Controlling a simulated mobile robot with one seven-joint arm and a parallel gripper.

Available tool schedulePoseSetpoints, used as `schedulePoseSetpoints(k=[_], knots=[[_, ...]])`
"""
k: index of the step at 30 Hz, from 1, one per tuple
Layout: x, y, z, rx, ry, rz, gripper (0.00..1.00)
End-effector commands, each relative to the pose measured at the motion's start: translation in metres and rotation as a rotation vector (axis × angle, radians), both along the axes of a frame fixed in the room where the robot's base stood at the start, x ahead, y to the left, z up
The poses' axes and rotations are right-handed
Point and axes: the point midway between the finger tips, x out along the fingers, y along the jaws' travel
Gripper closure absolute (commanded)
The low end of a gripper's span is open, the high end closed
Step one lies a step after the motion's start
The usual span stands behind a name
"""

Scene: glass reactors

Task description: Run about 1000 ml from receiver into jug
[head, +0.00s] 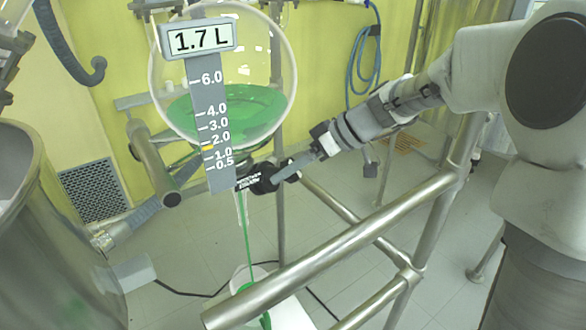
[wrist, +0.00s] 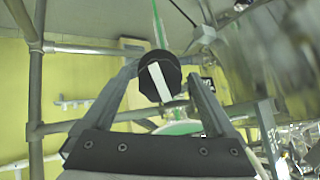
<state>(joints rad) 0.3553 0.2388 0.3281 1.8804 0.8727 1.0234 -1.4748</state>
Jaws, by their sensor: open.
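The receiver (head: 225,75) is a round glass vessel holding green liquid, with a level scale (head: 211,120) in front. Its display reads 1.7 L, and a yellow mark sits just below 2.0. A green stream (head: 247,235) runs from the outlet down toward the jug (head: 241,276), a pale vessel low behind a steel rail and partly hidden; its fill level cannot be read. My gripper (head: 282,174) is at the black outlet valve. In the wrist view, my gripper (wrist: 162,78) is open, its fingers on either side of the round black valve knob (wrist: 149,92), which has a white bar.
A steel rail (head: 330,250) crosses in front of the jug, part of a tubular frame. A large steel vessel (head: 50,240) stands at the left. A blue hose (head: 361,60) hangs on the back wall. A black cable (head: 190,293) lies on the tiled floor.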

Motion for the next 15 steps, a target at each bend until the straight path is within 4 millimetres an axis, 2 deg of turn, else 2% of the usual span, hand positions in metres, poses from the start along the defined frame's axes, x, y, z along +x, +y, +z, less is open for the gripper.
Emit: schedulePoseSetpoints(k=[5,6,15], knots=[[0.0,0.0002,0.0,0.0,0.0,0.0,0.08],[0.0,0.0002,0.0,0.0,0.0,0.0,0.12],[-0.0001,0.0,0.0002,0.0,0.0,0.0,0.66]])
